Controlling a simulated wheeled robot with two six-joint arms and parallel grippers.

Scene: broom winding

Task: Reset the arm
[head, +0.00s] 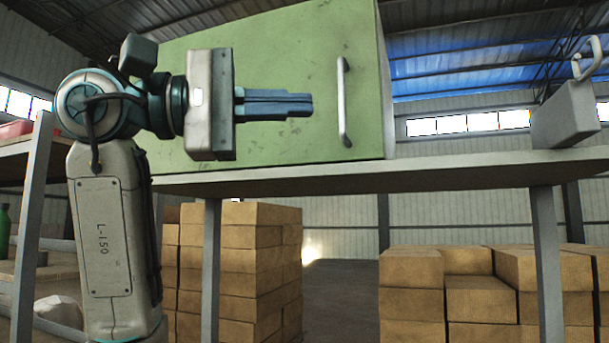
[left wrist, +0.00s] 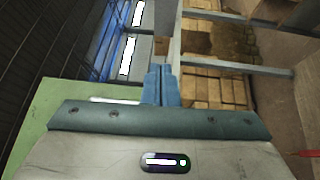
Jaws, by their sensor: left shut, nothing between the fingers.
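My left gripper (head: 311,105) is shut and empty, with its blue fingers pressed together and pointing right. It is in front of the green cabinet door (head: 290,60), its tips a little left of the pale vertical handle (head: 344,102) and apart from it in the picture. The shut fingers (left wrist: 160,72) also show in the left wrist view, with a green surface (left wrist: 50,100) at the left. My left arm comes up from the lower left. My right gripper is in neither view.
The cabinet stands on a grey shelf (head: 450,168) with metal legs. A grey block with a handle (head: 566,115) sits at the shelf's right end. Cardboard boxes (head: 240,270) are stacked below at the middle and right (head: 480,300). A green bottle (head: 4,230) stands at the far left.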

